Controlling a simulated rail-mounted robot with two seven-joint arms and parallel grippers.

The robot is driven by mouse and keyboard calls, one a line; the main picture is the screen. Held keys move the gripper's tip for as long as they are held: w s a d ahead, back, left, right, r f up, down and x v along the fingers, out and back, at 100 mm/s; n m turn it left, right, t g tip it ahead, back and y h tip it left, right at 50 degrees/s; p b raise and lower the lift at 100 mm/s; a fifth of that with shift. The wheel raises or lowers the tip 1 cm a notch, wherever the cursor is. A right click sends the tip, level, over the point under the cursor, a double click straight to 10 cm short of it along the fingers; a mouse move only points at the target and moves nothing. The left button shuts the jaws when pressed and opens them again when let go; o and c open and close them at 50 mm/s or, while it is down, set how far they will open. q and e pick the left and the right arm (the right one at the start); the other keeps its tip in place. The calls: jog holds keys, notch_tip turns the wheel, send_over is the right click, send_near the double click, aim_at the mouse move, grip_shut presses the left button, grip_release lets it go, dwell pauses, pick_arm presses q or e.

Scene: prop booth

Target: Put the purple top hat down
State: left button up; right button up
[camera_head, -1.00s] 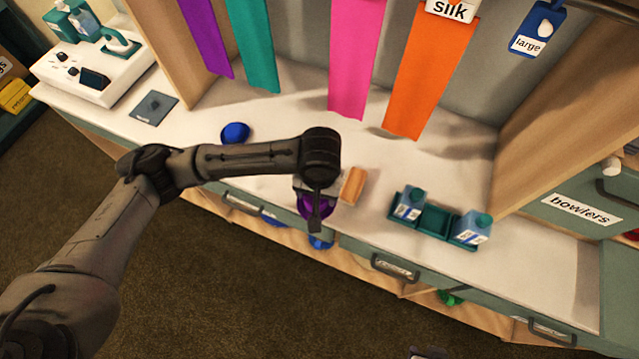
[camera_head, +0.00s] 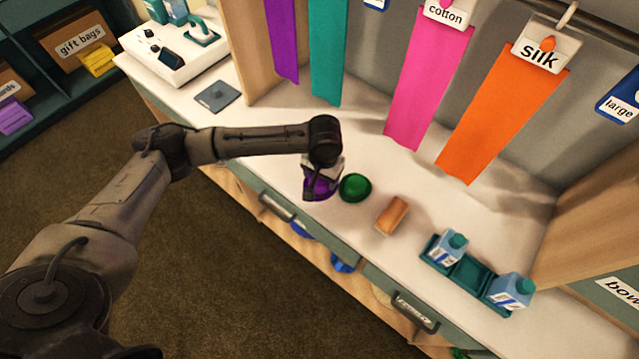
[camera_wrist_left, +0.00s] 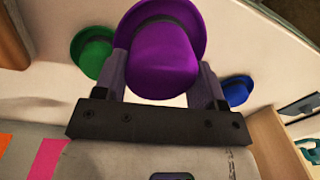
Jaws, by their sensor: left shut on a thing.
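My left gripper (camera_head: 322,180) is shut on the purple top hat (camera_head: 319,190), over the front part of the white counter. In the left wrist view, the purple hat (camera_wrist_left: 162,65) sits between the two fingers (camera_wrist_left: 162,82), its brim away from the palm. I cannot tell whether the hat touches the counter. A green hat (camera_head: 355,187) stands on the counter just right of the purple one; it also shows in the left wrist view (camera_wrist_left: 92,52). My right gripper is not in view.
A blue hat (camera_wrist_left: 237,90) is on the other side, hidden in the head view. A wooden block (camera_head: 391,215) and a teal tray (camera_head: 468,271) with cartons stand to the right. A grey square pad (camera_head: 217,97) lies left. Fabric strips hang behind.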

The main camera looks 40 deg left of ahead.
aim_at(319, 184)
pick_arm(q)
jog(key=shift+a+f, duration=0.45)
jog(key=shift+a, duration=0.05)
jog(key=shift+f+b, duration=0.7)
jog(key=shift+f, duration=1.2)
jog(key=o, duration=0.9)
